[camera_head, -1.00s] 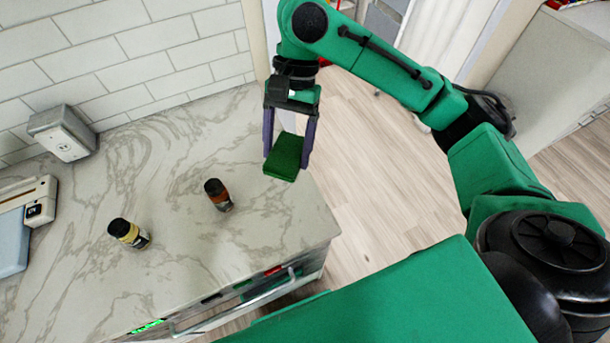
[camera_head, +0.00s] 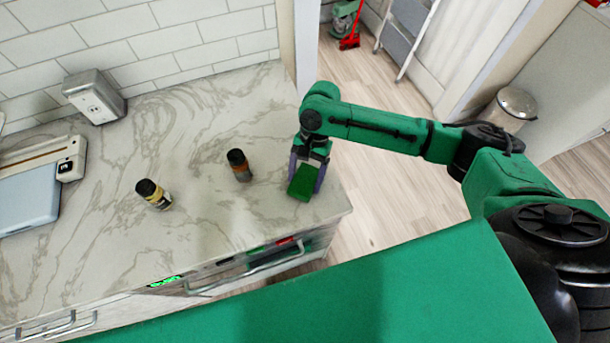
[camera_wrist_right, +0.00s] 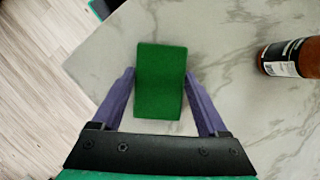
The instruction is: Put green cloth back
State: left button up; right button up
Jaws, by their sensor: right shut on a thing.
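The green cloth (camera_head: 302,184) is a small dark green block-like piece near the right end of the marble counter. My right gripper (camera_head: 306,180) is shut on it, with a purple finger on each side. In the right wrist view the cloth (camera_wrist_right: 161,80) sits between the two fingers (camera_wrist_right: 160,100), with the counter corner below. I cannot tell whether the cloth touches the counter. My left gripper is not in view.
The marble counter (camera_head: 200,230) holds a brown-orange bottle (camera_head: 239,165) left of the cloth and a yellow-labelled bottle (camera_head: 153,194) farther left. A metal box (camera_head: 95,98) and a white-blue device (camera_head: 40,180) stand farther left. Open floor (camera_head: 390,190) lies right of the counter.

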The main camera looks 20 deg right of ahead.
jog(key=shift+f, duration=0.1)
jog(key=o, duration=1.2)
jog(key=shift+w+r, duration=0.15)
jog(key=shift+r, duration=0.25)
jog(key=b+v, duration=0.2)
jog(key=v, duration=0.9)
jog(key=shift+d+r+b, duration=0.15)
jog(key=shift+b, duration=0.15)
